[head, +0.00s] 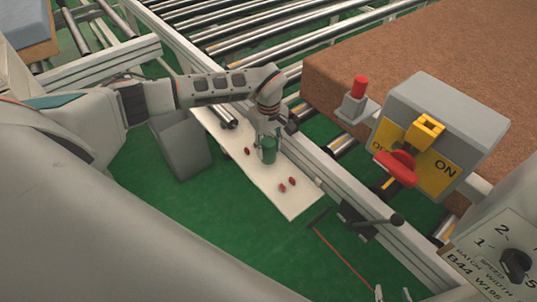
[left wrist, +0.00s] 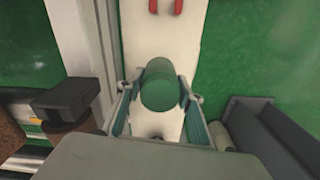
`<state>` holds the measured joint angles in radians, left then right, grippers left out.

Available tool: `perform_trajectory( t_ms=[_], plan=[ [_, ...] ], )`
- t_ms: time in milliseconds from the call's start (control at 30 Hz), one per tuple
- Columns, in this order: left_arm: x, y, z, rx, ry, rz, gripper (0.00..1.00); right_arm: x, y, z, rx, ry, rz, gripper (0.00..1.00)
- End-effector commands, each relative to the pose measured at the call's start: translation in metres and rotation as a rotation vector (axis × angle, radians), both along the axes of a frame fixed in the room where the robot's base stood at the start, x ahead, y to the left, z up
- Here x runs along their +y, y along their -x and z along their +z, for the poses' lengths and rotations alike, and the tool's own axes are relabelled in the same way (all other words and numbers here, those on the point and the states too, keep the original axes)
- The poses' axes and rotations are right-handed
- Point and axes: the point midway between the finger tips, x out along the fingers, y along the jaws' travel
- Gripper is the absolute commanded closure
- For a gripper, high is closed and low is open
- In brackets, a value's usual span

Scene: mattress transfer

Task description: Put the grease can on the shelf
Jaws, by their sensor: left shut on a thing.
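The green grease can (head: 268,152) is between the fingers of my left gripper (head: 267,143), which is shut on it. The can is over the white shelf (head: 297,205), roughly upright; whether its base touches the surface is hard to tell. In the left wrist view the can (left wrist: 161,86) shows end-on between both fingers, with the white shelf (left wrist: 150,30) behind it. My right gripper cannot be made out; two small pale tips at the bottom edge of the head view are unclear.
Red items (head: 287,185) lie on the shelf, near the can. A conveyor rail runs beside the shelf, with a brown mattress (head: 420,50) behind. A control box (head: 440,120) with a red switch stands at right. A grey bin (head: 181,147) is on the green floor, left of the shelf.

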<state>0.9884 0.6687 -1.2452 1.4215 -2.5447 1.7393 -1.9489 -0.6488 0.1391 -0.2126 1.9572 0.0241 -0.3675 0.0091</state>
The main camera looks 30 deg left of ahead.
Motion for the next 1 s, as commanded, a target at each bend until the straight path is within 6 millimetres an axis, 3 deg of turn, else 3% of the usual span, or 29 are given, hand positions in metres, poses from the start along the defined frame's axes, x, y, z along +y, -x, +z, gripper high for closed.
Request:
perform_trajectory(
  t_ms=[233, 633, 667, 700, 733, 1000],
  plan=[
    [-0.001, 0.001, -0.035, 0.002, 0.002, 0.001, 0.92, 0.000, 0.000, -0.002, -0.001, 0.000, -0.001, 0.60],
    [0.000, 0.000, -0.040, 0.000, 0.000, -0.001, 0.92, 0.000, -0.002, 0.000, -0.007, -0.002, -0.001, 0.60],
    [0.000, 0.001, -0.041, 0.001, -0.001, -0.001, 0.61, 0.000, -0.002, 0.000, -0.007, -0.002, -0.001, 0.60],
    [0.000, 0.001, -0.040, 0.001, -0.001, -0.001, 0.51, 0.000, -0.002, 0.000, -0.007, -0.002, -0.001, 0.60],
    [0.000, 0.001, -0.040, 0.001, -0.001, -0.001, 0.47, 0.000, -0.002, 0.000, -0.007, -0.002, -0.001, 0.60],
    [0.000, 0.001, -0.040, 0.001, 0.000, -0.001, 0.47, 0.000, -0.001, -0.001, -0.005, -0.001, 0.000, 0.60]
  ],
)
